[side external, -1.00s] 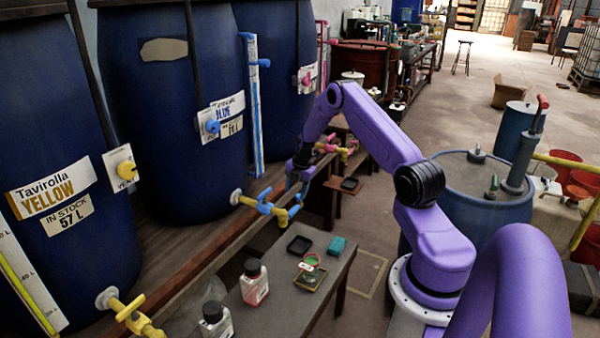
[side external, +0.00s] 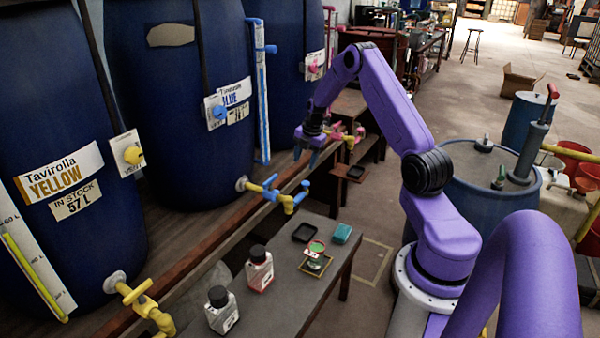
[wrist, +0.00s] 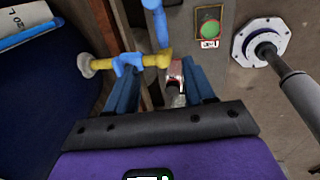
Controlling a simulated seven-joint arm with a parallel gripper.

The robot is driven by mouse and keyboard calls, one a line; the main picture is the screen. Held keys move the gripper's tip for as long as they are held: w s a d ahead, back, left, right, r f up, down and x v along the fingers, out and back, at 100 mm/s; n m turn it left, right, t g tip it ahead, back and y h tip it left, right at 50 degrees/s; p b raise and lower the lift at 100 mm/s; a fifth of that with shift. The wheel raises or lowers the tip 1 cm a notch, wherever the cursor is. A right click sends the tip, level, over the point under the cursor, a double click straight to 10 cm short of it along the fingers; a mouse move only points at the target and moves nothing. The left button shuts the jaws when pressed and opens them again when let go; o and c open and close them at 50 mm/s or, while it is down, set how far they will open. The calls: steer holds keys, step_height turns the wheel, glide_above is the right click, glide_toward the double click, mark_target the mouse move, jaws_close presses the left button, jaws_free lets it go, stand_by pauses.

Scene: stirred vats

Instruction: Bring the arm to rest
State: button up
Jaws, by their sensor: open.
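My purple arm reaches left over the bench, and my gripper (side external: 311,160) hangs at its end with blue fingers pointing down. In the side view it appears above and slightly right of the blue-handled valve (side external: 272,192), apart from it. In the wrist view my gripper (wrist: 163,88) has its two blue fingers spread. A reddish bottle with a pale label (wrist: 175,82) shows in the gap, seemingly well below the fingers. I see nothing held.
Blue vats (side external: 182,100) line the left. A yellow valve (side external: 145,305) juts out at the front.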

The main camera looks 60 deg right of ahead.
steer(key=s+a+r+m+y, duration=0.1)
steer(key=a+r, duration=0.4)
steer(key=a, duration=0.8)
steer(key=s+a+r+m, duration=0.1)
steer(key=a+r, duration=0.4)
steer(key=a, duration=0.8)
steer(key=s+a+r+m+g, duration=0.15)
steer(key=s+a+r, duration=0.35)
steer(key=s+a, duration=0.7)
steer(key=s+a+r+m, duration=0.1)
steer(key=s+a+m, duration=0.1)
steer(key=s, duration=1.6)
steer(key=shift+s+r+h, duration=0.3)
steer(key=shift+g, duration=0.25)
